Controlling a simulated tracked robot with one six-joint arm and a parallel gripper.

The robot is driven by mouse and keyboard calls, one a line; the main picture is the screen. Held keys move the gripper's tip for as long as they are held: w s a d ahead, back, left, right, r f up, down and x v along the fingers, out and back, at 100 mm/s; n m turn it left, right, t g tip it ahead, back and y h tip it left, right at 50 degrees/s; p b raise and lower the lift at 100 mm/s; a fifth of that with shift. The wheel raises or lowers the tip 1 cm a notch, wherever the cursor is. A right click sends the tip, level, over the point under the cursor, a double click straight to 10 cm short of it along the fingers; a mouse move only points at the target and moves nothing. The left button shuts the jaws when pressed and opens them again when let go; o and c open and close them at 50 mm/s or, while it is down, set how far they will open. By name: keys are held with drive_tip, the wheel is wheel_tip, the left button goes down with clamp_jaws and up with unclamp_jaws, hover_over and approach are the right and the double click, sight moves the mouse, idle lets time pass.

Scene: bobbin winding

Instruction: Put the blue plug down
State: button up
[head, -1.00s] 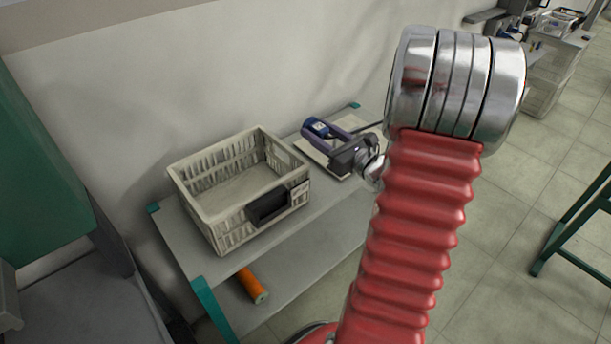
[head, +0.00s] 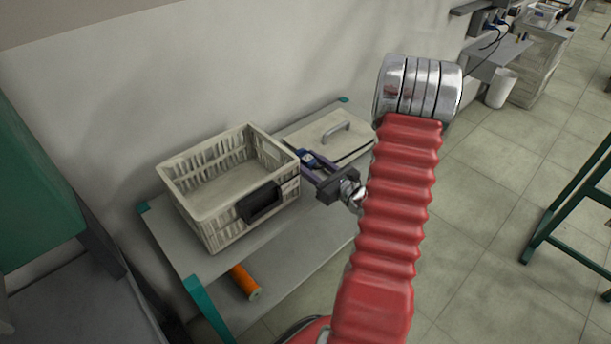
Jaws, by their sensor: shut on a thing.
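The blue plug (head: 307,156) is small in the head view, just right of the crate. My gripper (head: 311,165) is shut on it and comes in from the right, with its fingers pointing left toward the crate's right side. The plug is partly hidden by the fingers. I cannot tell whether its underside touches the table (head: 245,240) or is a little above it.
A pale slatted crate (head: 192,218) with a dark front handle stands empty on the table. A flat white lid-like panel (head: 352,146) with a grey handle lies behind my gripper. An orange spool (head: 245,282) lies on the lower shelf.

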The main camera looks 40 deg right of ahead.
drive_tip(key=shift+f, duration=0.3)
drive_tip(key=shift+f, duration=2)
drive_tip(key=o, duration=1.4)
drive_tip(key=shift+f, duration=0.1)
drive_tip(key=shift+s+d, duration=0.2)
drive_tip(key=shift+s, duration=5.8)
